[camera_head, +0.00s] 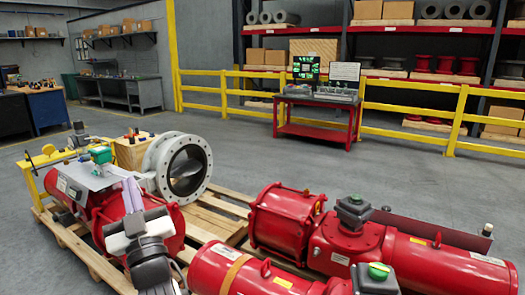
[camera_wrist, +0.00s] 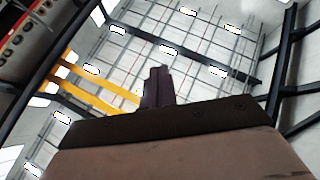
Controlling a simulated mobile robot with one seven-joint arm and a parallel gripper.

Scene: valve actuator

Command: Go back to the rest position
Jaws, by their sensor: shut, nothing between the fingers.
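My gripper (camera_head: 132,192) is at the lower left of the head view, in front of the red valve actuator (camera_head: 110,212) on the left. It points upward. In the wrist view its dark fingers (camera_wrist: 158,86) are together, with nothing visible between them, against the ceiling. My wrist hides part of the actuator. I cannot tell from these views how far the gripper is from the actuator.
A flanged valve (camera_head: 182,165) stands behind on a wooden pallet (camera_head: 218,215). More red actuators (camera_head: 345,240) fill the lower right. A red cart (camera_head: 318,112) with screens stands before yellow railings (camera_head: 405,105). The grey floor (camera_head: 350,170) between is clear.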

